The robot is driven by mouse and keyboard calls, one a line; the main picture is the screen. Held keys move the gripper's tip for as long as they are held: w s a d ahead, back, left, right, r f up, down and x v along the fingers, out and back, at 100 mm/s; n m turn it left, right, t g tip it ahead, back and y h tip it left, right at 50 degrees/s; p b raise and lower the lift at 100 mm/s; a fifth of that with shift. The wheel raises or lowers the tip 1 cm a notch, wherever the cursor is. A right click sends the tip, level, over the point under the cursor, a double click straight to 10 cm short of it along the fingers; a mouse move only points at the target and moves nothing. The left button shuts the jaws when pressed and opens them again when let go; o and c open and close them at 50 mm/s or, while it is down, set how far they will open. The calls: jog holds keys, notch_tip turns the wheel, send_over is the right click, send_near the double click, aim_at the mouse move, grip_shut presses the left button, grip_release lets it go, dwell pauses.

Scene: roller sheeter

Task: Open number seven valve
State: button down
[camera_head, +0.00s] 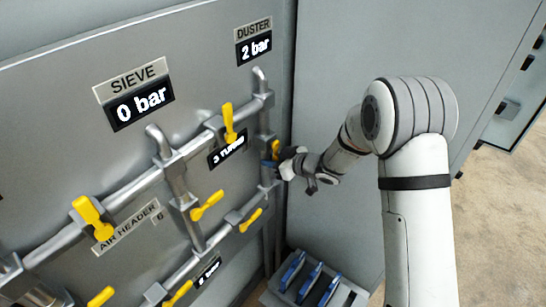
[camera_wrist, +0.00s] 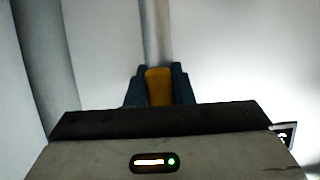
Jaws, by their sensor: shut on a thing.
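My gripper (camera_head: 278,150) is at the right-hand vertical pipe (camera_head: 265,118), below the DUSTER display, in the head view. Its fingers (camera_wrist: 159,88) are shut on a yellow valve handle (camera_wrist: 159,84), which stands between the two dark blue fingertips in the wrist view. In the head view only a small part of this yellow handle (camera_head: 276,146) shows beside the gripper. I cannot read a number seven label on this valve. A grey pipe (camera_wrist: 157,35) runs up behind the handle in the wrist view.
The SIEVE display (camera_head: 138,105) reads 0 bar; the DUSTER display (camera_head: 253,48) reads 2 bar. A grey box with blue parts (camera_head: 310,283) stands below my gripper.

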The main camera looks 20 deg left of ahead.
jog(key=shift+s+a+f, duration=0.1)
jog(key=shift+s, duration=0.05)
jog(key=c, duration=1.5)
grip_release()
jog(key=shift+a, duration=0.15)
jog(key=shift+o, duration=1.2)
jog(key=shift+d, duration=0.2)
jog(key=b+v, duration=0.2)
jog(key=v, duration=0.5)
jog(key=shift+d, duration=0.25)
